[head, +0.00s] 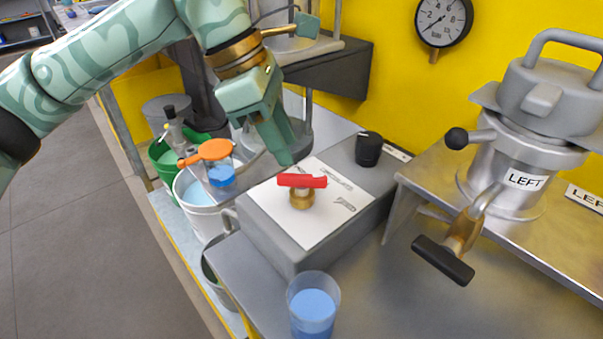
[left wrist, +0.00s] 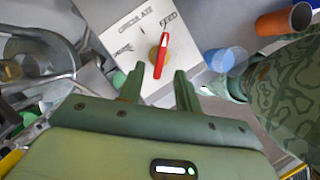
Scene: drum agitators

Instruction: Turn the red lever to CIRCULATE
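The red lever (head: 302,181) sits on a brass hub (head: 301,199) on a white label plate (head: 275,205) on top of a grey box. In the left wrist view the red lever (left wrist: 161,57) has a white mark toward its far end, which points toward the word FEED (left wrist: 169,23). The word CIRCULATE (left wrist: 135,15) is printed to the left of it. My left gripper (head: 287,150) is just behind and above the lever. In the left wrist view its fingers (left wrist: 160,76) are apart, one on each side of the lever's near end; contact is not visible. My right gripper is not in view.
A black knob (head: 368,149) stands on the box behind the plate. A blue-filled cup (head: 313,306) is in front. Buckets and an orange-topped item (head: 207,151) are at left. A metal vessel (head: 500,165) with a black-handled valve (head: 443,260) is at right.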

